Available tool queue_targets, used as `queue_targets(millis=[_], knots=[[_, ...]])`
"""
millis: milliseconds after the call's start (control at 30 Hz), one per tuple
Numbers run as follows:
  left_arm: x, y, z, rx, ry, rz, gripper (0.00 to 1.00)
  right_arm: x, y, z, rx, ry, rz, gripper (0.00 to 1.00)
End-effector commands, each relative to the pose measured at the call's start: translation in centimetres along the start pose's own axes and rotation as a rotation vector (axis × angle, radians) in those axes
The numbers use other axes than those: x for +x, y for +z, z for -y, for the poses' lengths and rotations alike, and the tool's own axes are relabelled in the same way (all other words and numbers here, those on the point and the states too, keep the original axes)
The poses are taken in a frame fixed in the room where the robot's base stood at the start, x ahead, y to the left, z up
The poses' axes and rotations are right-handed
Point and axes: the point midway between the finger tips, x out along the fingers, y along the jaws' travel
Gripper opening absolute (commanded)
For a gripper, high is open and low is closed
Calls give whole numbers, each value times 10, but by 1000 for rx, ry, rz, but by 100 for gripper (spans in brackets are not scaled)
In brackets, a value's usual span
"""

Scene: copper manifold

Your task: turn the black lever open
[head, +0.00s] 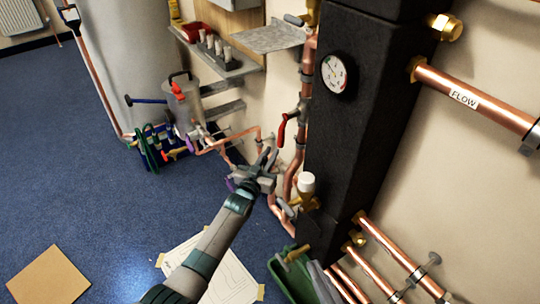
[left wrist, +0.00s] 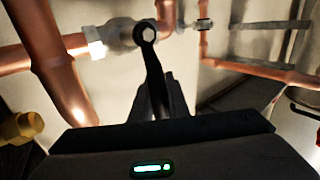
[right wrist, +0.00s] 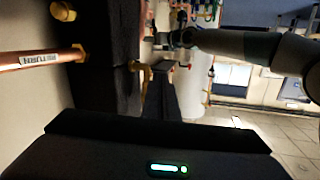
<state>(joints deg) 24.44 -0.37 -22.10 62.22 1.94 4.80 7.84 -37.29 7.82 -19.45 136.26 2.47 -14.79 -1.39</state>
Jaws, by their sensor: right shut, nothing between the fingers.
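The black lever (left wrist: 152,62) shows in the left wrist view, with a round pivot end on a fitting of a copper pipe and its arm running down to my left gripper (left wrist: 163,90). The lever's lower end overlaps the dark fingers, so I cannot tell whether they are closed on it. In the head view my left gripper (head: 267,160) is by the copper pipes left of the black manifold column, and the lever cannot be made out from it. In the right wrist view my right gripper (right wrist: 160,92) is shut and empty, away from the lever.
The black column (head: 345,120) carries a gauge (head: 334,73). A red-handled valve (head: 284,130) is on the pipe just above my left gripper. A white-capped valve (head: 306,183) is to its right. A green bin (head: 281,283) stands below.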

Motion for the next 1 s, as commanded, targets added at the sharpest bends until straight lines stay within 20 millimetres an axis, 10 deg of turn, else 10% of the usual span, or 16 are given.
queue_targets(millis=[367,1000], knots=[[0,0,1,-12,0,9,0,0,2,0,3,0,22,0],[10,6,16,-221,-3,151,0,-31,80,-24,49,48,492,0]])
